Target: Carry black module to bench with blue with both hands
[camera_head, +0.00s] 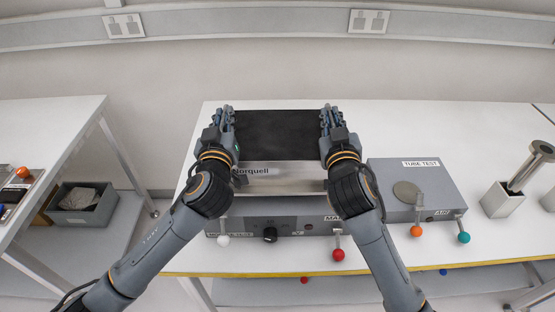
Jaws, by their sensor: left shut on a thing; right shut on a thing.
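The black module (279,133) is a flat box with a black top and a silver front lettered "Norquell". It is in the middle of the head view, at the white bench (480,135). My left gripper (228,122) is shut on its left side and my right gripper (330,120) is shut on its right side. The module looks level, above or on a grey control unit (290,210); I cannot tell whether they touch. A small blue ball (443,271) shows below the front edge of this bench.
A grey "TUBE TEST" unit (445,182) with orange and teal knobs stands to the right. Another white bench (45,125) is at the left, across a gap, with a grey bin (83,212) below.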

